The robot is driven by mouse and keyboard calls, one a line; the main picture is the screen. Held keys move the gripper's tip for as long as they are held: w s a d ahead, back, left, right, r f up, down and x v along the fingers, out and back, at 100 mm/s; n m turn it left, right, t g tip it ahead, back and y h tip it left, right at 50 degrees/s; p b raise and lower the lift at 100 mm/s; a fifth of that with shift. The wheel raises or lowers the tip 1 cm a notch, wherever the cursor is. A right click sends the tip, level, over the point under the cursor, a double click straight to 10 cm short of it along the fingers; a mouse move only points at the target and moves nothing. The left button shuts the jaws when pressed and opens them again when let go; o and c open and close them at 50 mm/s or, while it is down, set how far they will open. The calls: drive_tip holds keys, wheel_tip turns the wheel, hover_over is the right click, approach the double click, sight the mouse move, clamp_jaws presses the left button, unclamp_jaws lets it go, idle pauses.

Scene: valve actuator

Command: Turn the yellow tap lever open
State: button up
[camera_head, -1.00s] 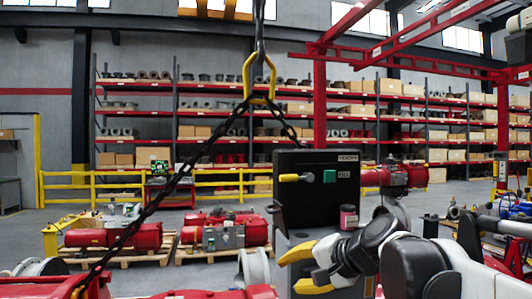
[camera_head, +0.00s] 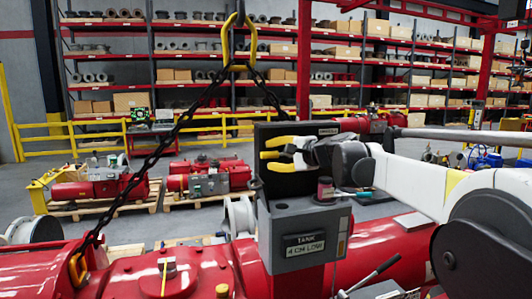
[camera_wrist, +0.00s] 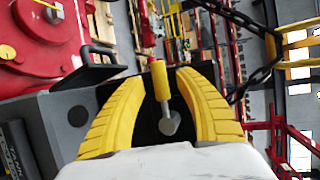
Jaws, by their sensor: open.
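The yellow tap lever (camera_wrist: 160,80) shows in the wrist view as a yellow grip on a metal stem with a rounded end. It is mounted on a dark panel, which shows in the head view (camera_head: 262,134). In the wrist view my gripper (camera_wrist: 156,75) is open, with one yellow finger on each side of the lever. Gaps show between the lever and both fingers, and nothing is held. How deep the lever sits between the fingers is unclear.
A grey box labelled TANK (camera_head: 305,238) stands below the panel, with a pink-and-dark can (camera_head: 325,189) on top. Red machinery (camera_head: 390,265) fills the foreground. A black chain (camera_head: 150,155) hangs at left from a yellow hook (camera_head: 240,45). Red units on pallets (camera_head: 100,185) stand behind.

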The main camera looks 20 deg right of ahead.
drive_tip(key=shift+x, duration=1.15)
drive_tip(key=shift+s, duration=0.1)
clamp_jaws()
